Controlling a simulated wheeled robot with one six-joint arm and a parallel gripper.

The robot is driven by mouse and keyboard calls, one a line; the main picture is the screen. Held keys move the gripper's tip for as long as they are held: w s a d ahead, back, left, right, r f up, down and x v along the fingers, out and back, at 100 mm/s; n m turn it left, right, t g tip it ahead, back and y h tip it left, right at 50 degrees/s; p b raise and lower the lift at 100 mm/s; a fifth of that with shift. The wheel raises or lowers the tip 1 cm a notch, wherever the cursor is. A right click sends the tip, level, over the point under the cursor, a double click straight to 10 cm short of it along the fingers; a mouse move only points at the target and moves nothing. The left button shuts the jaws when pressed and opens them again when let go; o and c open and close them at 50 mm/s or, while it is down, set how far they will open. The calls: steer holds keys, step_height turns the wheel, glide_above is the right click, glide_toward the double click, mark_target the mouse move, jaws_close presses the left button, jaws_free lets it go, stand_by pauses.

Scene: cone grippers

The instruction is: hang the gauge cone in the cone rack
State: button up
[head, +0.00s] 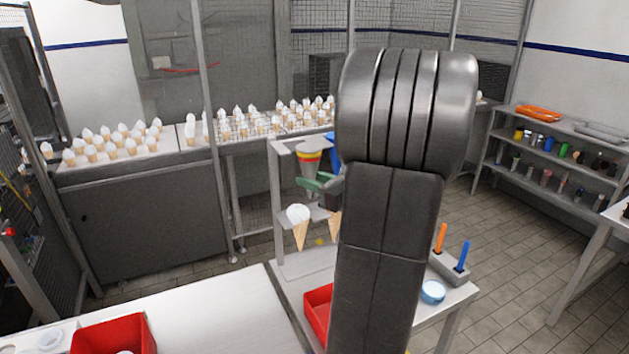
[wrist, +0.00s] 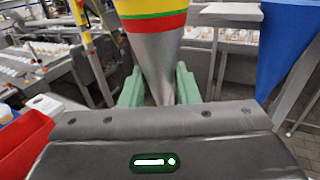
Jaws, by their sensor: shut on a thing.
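The gauge cone (head: 309,161) is a grey cone, point down, with red, yellow and green bands near its wide end. It also fills the upper middle of the wrist view (wrist: 158,55). My gripper (head: 316,184) has green fingers, shut on the cone's lower grey part; both fingers show in the wrist view (wrist: 158,92). The cone looks about upright. The cone rack (head: 276,190) is a pale stand with an upper plate and a lower shelf. The cone is at upper-plate height; I cannot tell whether it touches the plate. My arm hides the rack's right side.
A white-topped ice cream cone (head: 299,226) hangs in the rack's lower shelf, with another partly hidden beside it. A red bin (head: 318,308) and a holder (head: 449,266) with orange and blue sticks stand on the table below. A blue object (wrist: 288,45) is close on the right.

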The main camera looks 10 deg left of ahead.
steer(key=shift+w+a, duration=0.4)
steer(key=shift+w, duration=0.2)
steer(key=shift+w+a, duration=0.4)
steer(key=shift+w, duration=0.2)
steer(key=shift+w+a, duration=0.1)
steer(key=shift+w, duration=0.05)
steer(key=shift+w+a+p, duration=0.2)
steer(key=shift+w+a, duration=0.3)
steer(key=shift+w, duration=0.25)
steer(key=shift+w+a+p, duration=0.2)
steer(key=shift+w+a, duration=0.3)
steer(key=shift+w, duration=0.25)
steer(key=shift+f+b, duration=0.45)
steer(key=shift+f, duration=0.15)
stand_by(0.9)
steer(key=o, duration=1.3)
steer(key=s+d, duration=0.5)
steer(key=s, duration=0.2)
steer(key=shift+s, duration=0.3)
